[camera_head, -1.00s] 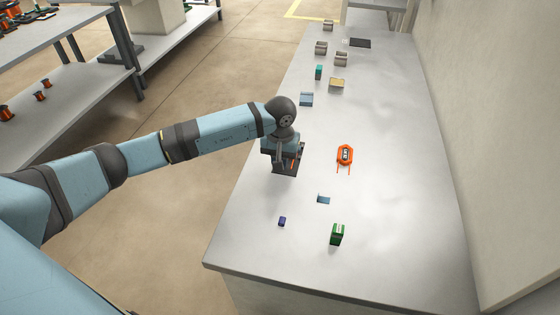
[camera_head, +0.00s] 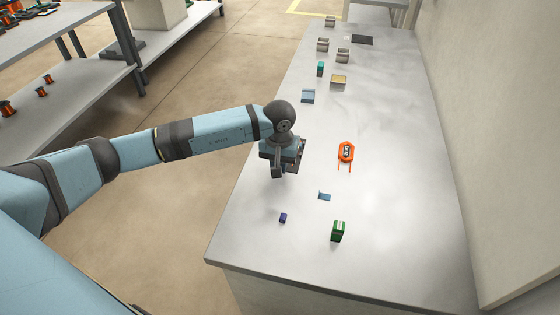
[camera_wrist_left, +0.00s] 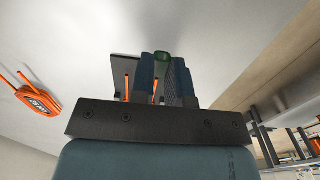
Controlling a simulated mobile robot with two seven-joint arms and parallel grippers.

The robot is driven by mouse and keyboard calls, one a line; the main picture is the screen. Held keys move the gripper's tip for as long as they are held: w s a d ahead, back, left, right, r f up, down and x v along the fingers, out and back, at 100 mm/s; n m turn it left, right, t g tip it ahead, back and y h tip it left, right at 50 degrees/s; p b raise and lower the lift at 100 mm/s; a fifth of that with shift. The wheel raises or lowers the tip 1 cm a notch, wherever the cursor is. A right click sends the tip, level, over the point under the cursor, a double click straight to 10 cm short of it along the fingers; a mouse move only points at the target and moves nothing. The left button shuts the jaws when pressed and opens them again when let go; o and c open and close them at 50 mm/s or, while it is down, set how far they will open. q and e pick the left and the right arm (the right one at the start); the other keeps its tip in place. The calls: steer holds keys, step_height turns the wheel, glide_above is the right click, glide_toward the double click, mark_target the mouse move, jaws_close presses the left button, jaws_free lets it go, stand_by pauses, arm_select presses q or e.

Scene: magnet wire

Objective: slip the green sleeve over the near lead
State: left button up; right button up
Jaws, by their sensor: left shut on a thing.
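My left gripper (camera_head: 279,172) is over the left edge of the bench, pointing down. Two thin orange leads (camera_wrist_left: 127,84) stand near the fingers in that view, in front of a dark plate (camera_wrist_left: 124,63); the fingers partly hide one. I cannot tell whether the sleeve touches a lead. In the head view my gripper hides the sleeve and most of this dark fixture (camera_head: 301,160). My right gripper is not in view.
An orange coil part with two prongs (camera_head: 346,153) lies to the right of my gripper. A blue piece (camera_head: 324,196), a purple block (camera_head: 283,218) and a green box (camera_head: 338,231) are nearer. Several small boxes stand farther along the bench (camera_head: 405,190). The bench's right side is clear.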

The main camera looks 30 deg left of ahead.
arm_select(q)
steer(key=shift+s, duration=0.15)
steer(key=shift+r, duration=0.1)
steer(key=shift+r+p, duration=0.65)
steer(key=shift+r, duration=0.55)
steer(key=shift+r+p, duration=0.5)
steer(key=shift+r, duration=0.7)
